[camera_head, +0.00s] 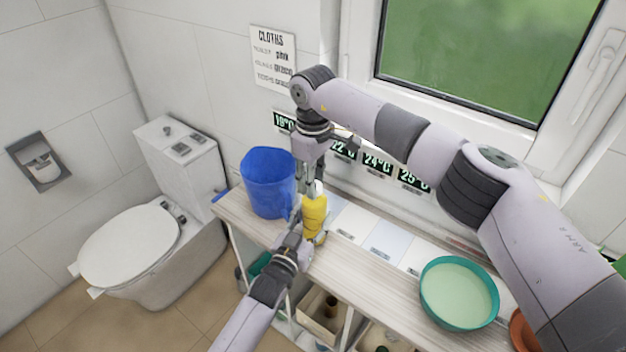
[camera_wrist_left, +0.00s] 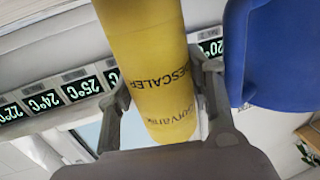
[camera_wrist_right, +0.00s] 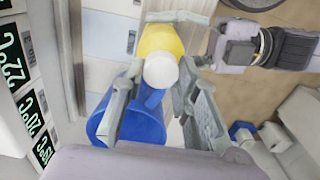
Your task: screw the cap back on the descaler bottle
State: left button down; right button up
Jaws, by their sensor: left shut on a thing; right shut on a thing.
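The yellow descaler bottle (camera_head: 315,220) stands roughly upright over the wooden shelf top, beside the blue bucket. My left gripper (camera_head: 308,228) is shut around its body; in the left wrist view the bottle (camera_wrist_left: 150,60) with its DESCALER print sits between both fingers. The white cap (camera_wrist_right: 161,70) is at the bottle's top, seen end-on in the right wrist view. My right gripper (camera_head: 313,188) comes from above and is shut on the cap, with fingers on both sides of it. The fingers hide the joint of cap and neck, so I cannot tell how it is seated.
The blue bucket (camera_head: 268,183) stands close left of the bottle. A teal bowl of pale liquid (camera_head: 458,292) is farther right on the shelf top (camera_head: 360,277). Temperature signs (camera_head: 377,163) line the wall behind. A toilet (camera_head: 135,245) is at left.

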jog(key=o, duration=0.8)
jog(key=shift+c, duration=0.2)
jog(key=shift+r, duration=2.25)
jog(key=shift+c, duration=0.4)
